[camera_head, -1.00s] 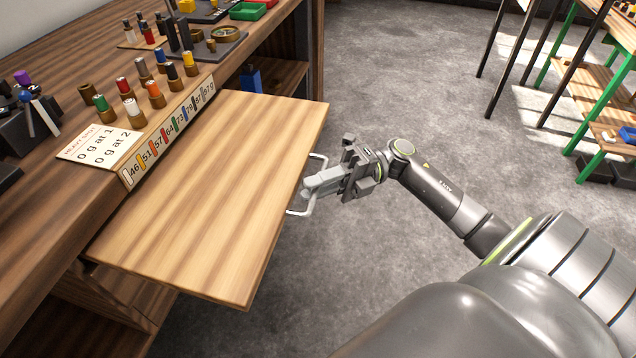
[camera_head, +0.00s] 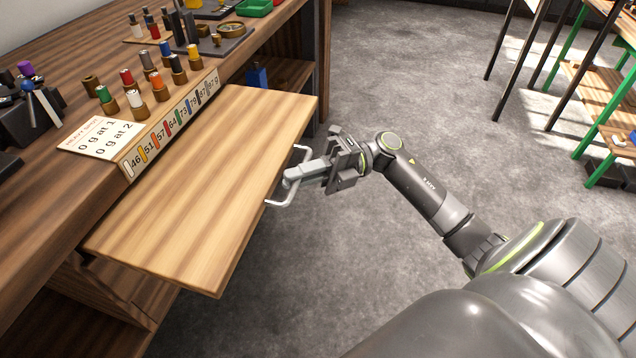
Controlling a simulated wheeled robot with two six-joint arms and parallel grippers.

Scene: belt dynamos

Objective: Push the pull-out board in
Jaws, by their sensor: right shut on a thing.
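The pull-out board (camera_head: 205,195) is a flat wooden panel sticking out from under the workbench top. A good part of it stands out past the bench edge. A pale metal bar handle (camera_head: 303,152) is on its outer edge. My right gripper (camera_head: 290,178) is shut on this handle, reaching it from the right. The fingertips hide the middle of the handle. The top of the board is bare. My left gripper is not in view.
The wooden workbench (camera_head: 50,200) carries a label strip (camera_head: 175,125), several colour-topped pegs and a white card (camera_head: 100,138). A blue item (camera_head: 257,77) sits on a shelf beyond the board. A green-legged rack (camera_head: 600,150) stands far right. The grey floor between is clear.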

